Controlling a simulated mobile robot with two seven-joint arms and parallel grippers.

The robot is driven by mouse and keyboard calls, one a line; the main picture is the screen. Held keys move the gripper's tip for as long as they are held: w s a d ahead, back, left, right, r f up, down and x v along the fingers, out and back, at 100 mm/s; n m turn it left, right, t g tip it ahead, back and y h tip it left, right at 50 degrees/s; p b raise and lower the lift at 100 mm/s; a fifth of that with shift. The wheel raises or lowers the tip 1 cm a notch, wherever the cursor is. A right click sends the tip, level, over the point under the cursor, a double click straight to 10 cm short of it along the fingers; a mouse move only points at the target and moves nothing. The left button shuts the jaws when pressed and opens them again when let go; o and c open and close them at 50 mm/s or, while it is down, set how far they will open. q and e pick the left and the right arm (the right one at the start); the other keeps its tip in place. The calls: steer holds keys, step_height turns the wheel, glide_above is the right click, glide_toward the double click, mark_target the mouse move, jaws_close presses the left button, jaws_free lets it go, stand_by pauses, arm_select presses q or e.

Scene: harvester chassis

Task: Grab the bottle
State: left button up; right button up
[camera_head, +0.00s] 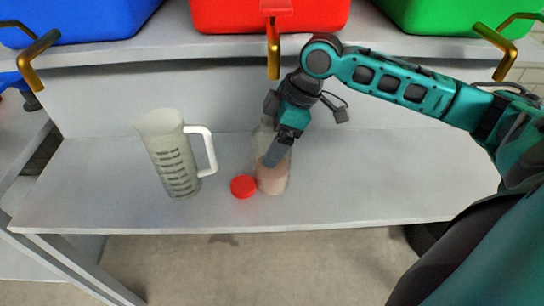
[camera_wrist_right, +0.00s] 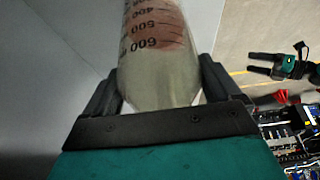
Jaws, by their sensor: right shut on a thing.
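The bottle (camera_head: 270,181) is clear, with pinkish contents in its lower part, and stands on the grey shelf (camera_head: 345,195). My right gripper (camera_head: 277,150) comes down on it from above right and is shut on it. In the right wrist view the bottle (camera_wrist_right: 158,75) lies between the two dark fingers, and its printed volume marks show. My right gripper hides part of the bottle's upper body in the head view. My left gripper (camera_wrist_right: 262,64) shows small at the right of the wrist view, fingers apart and empty; it is outside the head view.
A red cap (camera_head: 243,187) lies close to the left of the bottle's base. A measuring jug (camera_head: 172,155) with a white handle stands further left. Blue (camera_head: 75,18), red (camera_head: 235,15) and green (camera_head: 450,15) bins sit on the upper shelf above. The shelf right of the bottle is clear.

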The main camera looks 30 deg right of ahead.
steer(key=shift+d, duration=0.1)
steer(key=c, duration=1)
